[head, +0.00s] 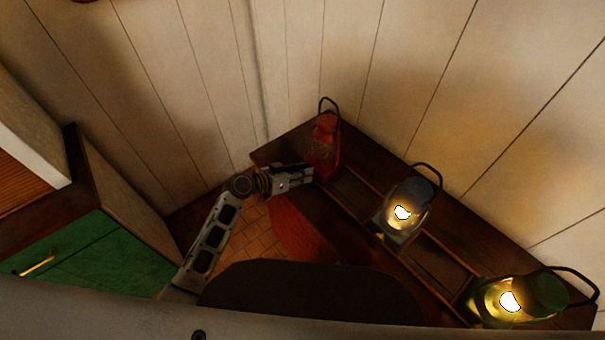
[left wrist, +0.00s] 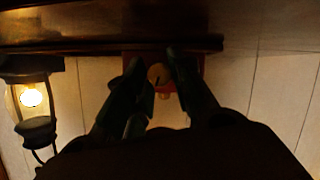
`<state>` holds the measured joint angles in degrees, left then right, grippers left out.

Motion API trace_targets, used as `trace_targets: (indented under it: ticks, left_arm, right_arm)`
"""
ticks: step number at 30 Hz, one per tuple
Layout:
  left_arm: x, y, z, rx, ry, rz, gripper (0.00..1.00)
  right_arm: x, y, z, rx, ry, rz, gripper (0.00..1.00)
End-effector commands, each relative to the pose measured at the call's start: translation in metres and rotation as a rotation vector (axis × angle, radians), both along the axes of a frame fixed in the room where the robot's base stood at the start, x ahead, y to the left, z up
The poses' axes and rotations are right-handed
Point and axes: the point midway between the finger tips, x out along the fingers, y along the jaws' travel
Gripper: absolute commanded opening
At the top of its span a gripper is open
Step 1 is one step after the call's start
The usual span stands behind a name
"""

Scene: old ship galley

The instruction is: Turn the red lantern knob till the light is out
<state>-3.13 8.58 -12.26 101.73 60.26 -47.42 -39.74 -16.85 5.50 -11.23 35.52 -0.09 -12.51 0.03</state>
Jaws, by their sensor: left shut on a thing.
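The red lantern (head: 326,148) stands upright at the far left end of the dark wooden shelf (head: 280,149) in the head view. Its glass shows no glow, unlike the other lanterns. My left gripper (head: 308,174) reaches in from the left and meets the lantern low on its near side. In the left wrist view the picture is upside down and dark; the two fingers (left wrist: 158,75) close on the lantern's small round knob (left wrist: 157,73). Red parts of the lantern show behind them. The fingers hide much of the knob's edges. My right gripper is not in view.
A lit grey lantern (head: 408,205) stands mid-shelf; it also glows in the left wrist view (left wrist: 32,97). A lit green lantern (head: 535,295) stands at the right end. Plank walls (head: 420,80) rise close behind. A green cabinet (head: 95,262) is at left.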

Motion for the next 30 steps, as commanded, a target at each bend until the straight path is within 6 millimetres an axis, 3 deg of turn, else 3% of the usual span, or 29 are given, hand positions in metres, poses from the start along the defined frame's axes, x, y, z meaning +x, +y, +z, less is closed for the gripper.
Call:
trace_targets:
  ticks: [1,2,7,20,30]
  left_arm:
    - [0.0,0.0,-0.001,0.003,0.002,0.0,0.0]
    - [0.0,0.0,-0.001,0.003,0.002,0.0,0.25]
    - [0.0,0.0,-0.001,0.002,0.001,0.0,0.46]
    - [-0.002,0.002,0.0,0.002,0.0,0.0,0.46]
    - [-0.016,0.022,0.009,0.003,0.0,0.0,0.46]
  right_arm:
    - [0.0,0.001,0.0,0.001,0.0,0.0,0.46]
    - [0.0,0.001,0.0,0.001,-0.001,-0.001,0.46]
    - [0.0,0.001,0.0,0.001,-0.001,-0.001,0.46]
    - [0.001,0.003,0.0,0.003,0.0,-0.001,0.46]
    - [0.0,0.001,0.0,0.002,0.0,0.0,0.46]
